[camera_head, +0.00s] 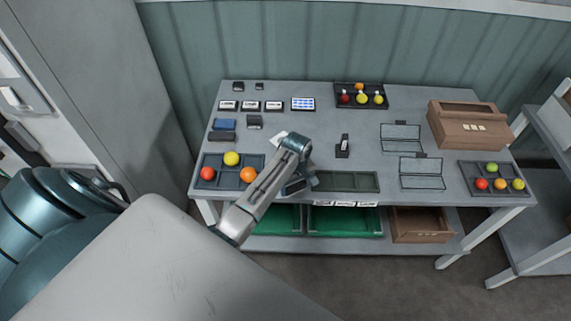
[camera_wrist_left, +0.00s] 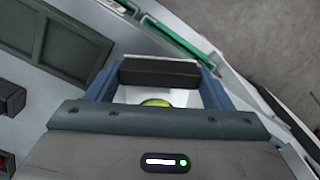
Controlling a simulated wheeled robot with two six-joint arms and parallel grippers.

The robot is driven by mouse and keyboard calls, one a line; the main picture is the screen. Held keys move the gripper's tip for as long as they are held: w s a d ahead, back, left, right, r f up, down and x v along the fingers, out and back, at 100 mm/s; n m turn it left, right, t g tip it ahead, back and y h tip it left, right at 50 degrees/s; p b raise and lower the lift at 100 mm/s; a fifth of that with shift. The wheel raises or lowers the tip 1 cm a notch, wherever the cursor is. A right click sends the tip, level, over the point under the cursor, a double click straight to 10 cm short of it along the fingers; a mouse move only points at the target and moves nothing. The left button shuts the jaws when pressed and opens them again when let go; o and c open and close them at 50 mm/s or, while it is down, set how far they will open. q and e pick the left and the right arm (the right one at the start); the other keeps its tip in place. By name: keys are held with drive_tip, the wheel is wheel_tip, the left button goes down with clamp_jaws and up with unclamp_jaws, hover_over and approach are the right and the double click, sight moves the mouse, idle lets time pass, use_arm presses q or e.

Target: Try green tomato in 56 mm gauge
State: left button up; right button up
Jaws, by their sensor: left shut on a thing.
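My left gripper (camera_head: 298,183) is over the front edge of the table, between a left tray and an empty tray. In the left wrist view the gripper (camera_wrist_left: 157,88) is shut on the green tomato (camera_wrist_left: 156,102); only a small yellow-green part of it shows between the jaws. The arm hides the tomato in the head view. No 56 mm marking is legible, so I cannot tell which item is that gauge. My right gripper is not in view.
The left tray (camera_head: 205,186) holds red, yellow and orange tomatoes. The empty tray (camera_head: 345,181) lies right of the gripper. A small black upright item (camera_head: 343,147) stands behind it. Two wire frames (camera_head: 401,137) (camera_head: 422,174), a brown box (camera_head: 468,126) and another tomato tray (camera_head: 508,190) are further right.

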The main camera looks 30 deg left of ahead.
use_arm(q)
drive_tip(key=shift+r, duration=3.05)
drive_tip(key=shift+w, duration=0.1)
